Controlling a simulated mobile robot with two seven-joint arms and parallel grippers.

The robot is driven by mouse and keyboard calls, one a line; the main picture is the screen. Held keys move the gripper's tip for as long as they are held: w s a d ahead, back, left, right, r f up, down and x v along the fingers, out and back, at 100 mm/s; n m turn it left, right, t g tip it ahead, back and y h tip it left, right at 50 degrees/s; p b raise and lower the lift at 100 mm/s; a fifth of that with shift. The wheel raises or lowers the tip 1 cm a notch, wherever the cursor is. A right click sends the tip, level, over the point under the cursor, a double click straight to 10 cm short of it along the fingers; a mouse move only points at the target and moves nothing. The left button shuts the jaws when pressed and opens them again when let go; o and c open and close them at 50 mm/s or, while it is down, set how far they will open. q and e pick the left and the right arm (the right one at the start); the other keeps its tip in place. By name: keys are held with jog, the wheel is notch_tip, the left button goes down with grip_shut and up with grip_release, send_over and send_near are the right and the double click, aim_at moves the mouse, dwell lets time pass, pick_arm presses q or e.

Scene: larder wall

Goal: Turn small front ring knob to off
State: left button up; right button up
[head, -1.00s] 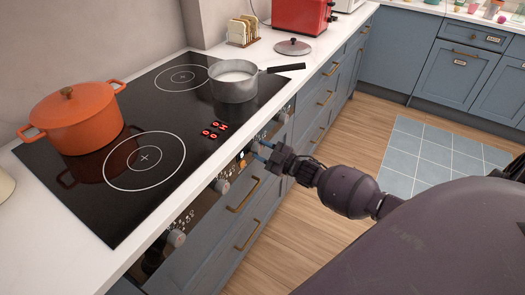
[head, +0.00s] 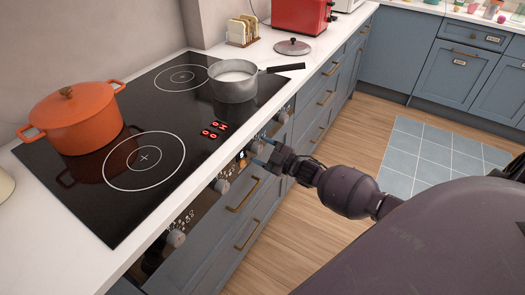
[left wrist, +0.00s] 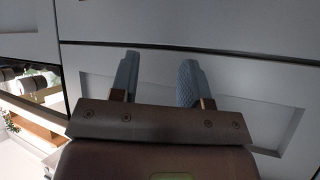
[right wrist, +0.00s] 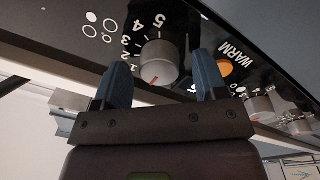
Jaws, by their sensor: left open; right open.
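In the head view my right gripper (head: 262,152) is open in front of the hob's control panel, at the knob (head: 253,147). In the right wrist view a round grey knob (right wrist: 160,64) shows between and beyond the two spread fingers of the right gripper (right wrist: 164,78). It has a red mark on its face toward the lower side and a printed scale with numbers up to 5 around it. A small ring diagram (right wrist: 98,28) is printed beside it. No grip on the knob shows. My left gripper (left wrist: 158,80) is open and empty before a blue-grey drawer front.
Other knobs (head: 222,186) line the panel; an orange WARM lamp (right wrist: 225,68) is near the scale. On the black hob (head: 190,110) stand an orange pot (head: 75,125) and a grey saucepan (head: 233,88). Drawer handles (head: 243,194) stick out below the panel.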

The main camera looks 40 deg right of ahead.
jog(key=v, duration=1)
jog(key=shift+s+p, duration=0.35)
jog(key=shift+s, duration=0.05)
jog(key=shift+d, duration=0.15)
